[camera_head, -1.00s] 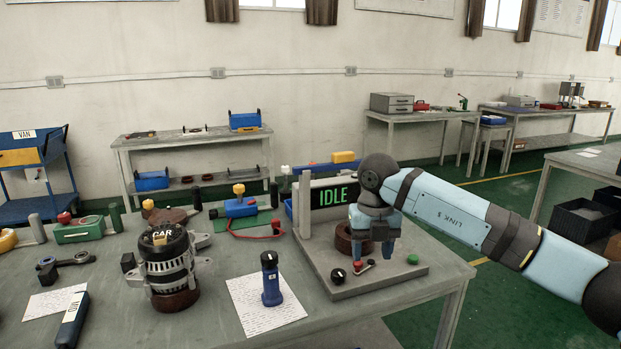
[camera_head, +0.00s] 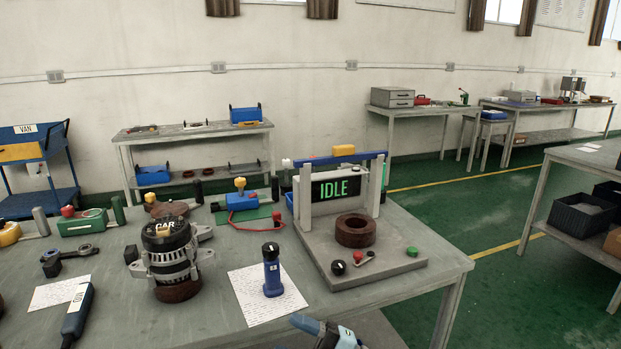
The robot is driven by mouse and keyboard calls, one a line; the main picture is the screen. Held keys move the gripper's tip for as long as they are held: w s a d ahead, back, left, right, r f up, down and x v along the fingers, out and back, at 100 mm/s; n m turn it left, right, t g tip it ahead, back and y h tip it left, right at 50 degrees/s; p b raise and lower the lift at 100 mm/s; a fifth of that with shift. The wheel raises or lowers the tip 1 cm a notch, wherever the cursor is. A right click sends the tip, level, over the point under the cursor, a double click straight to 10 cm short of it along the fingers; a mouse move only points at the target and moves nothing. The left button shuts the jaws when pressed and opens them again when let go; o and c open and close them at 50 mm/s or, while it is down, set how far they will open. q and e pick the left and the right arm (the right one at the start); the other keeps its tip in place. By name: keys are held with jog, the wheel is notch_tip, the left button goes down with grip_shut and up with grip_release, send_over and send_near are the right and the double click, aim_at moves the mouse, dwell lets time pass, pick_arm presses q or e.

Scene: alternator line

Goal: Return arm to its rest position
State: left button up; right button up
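The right arm is almost wholly out of the head view. A small light-blue and dark part of it (camera_head: 328,332) shows at the bottom edge, in front of the table's near edge. It is cut off by the frame, so I cannot tell whether its fingers are open or shut. My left gripper is not in view. The test stand (camera_head: 400,267) with its IDLE display (camera_head: 336,189) is fully visible, and a brown ring (camera_head: 355,231) sits on its base. A black knob, a small red-tipped lever and a green button (camera_head: 412,251) lie along the base's front.
The CAR alternator (camera_head: 172,262) stands on the table (camera_head: 225,325), left of a paper sheet with a blue tool (camera_head: 271,270). A dark handheld device (camera_head: 77,315) lies at the front left. Green floor is free to the right, before another bench (camera_head: 590,165).

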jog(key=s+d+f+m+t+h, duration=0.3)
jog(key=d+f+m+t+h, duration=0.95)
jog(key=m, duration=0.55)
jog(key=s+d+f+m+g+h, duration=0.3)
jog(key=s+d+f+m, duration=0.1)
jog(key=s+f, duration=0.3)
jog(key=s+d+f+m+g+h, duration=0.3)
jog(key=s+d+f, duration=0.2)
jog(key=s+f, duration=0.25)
pick_arm(q)
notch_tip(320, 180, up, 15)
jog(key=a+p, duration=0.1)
jog(key=p, duration=1.7)
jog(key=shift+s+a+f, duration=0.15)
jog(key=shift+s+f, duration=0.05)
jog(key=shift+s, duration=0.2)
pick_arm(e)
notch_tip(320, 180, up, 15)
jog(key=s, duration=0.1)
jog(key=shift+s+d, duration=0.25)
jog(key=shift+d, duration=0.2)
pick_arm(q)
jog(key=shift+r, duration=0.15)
